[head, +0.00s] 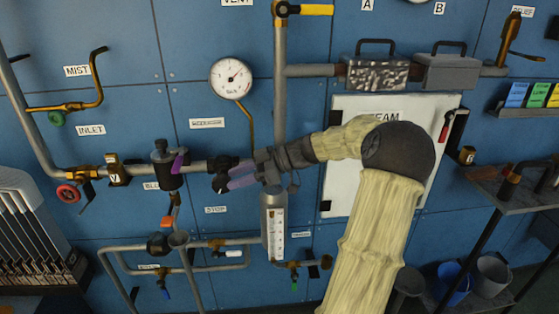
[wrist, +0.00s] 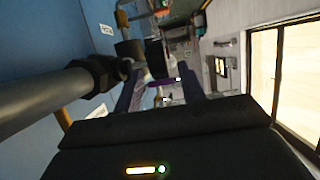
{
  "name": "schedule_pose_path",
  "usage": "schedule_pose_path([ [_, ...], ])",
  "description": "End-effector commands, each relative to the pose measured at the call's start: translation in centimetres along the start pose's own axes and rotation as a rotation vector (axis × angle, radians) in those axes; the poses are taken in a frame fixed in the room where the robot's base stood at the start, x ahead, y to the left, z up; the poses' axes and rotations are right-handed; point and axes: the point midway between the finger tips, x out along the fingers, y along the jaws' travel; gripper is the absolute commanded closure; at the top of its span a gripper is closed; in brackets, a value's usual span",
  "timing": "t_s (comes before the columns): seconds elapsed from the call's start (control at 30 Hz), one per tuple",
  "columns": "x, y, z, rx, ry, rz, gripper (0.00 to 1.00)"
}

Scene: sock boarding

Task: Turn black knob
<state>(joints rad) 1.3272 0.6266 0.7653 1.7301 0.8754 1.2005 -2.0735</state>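A black fitting (head: 163,168) with a small round black cap on top stands on the grey pipe at the left of the panel, with a purple lever on its right side. It is the likeliest black knob, but I cannot be sure. My gripper (head: 222,174) is to the right of it, in front of the same pipe, pointing left and apart from it. Its purple fingers end in dark tips and look spread with nothing held. In the wrist view the gripper (wrist: 155,68) shows two separated purple fingers; dark shapes at their far ends are hard to tell apart.
A grey pipe (wrist: 45,100) runs close beside my gripper in the wrist view. A pressure gauge (head: 231,78), a red handwheel (head: 68,192) and a sight glass (head: 274,232) are nearby. A white steam panel (head: 345,130) is behind my arm. Lower pipes with small valves run below.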

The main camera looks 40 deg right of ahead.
Motion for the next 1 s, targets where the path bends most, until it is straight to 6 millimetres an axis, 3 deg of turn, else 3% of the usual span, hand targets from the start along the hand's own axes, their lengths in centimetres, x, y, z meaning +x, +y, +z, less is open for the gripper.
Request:
schedule_pose_path([
  [0.6,-12.3,0.1,0.0,0.000,0.000,0.004,0.60],
  [0.8,-13.8,0.0,0.0,0.001,0.000,0.001,0.60],
  [1.0,-13.9,0.0,0.0,0.001,0.000,0.001,0.60],
])
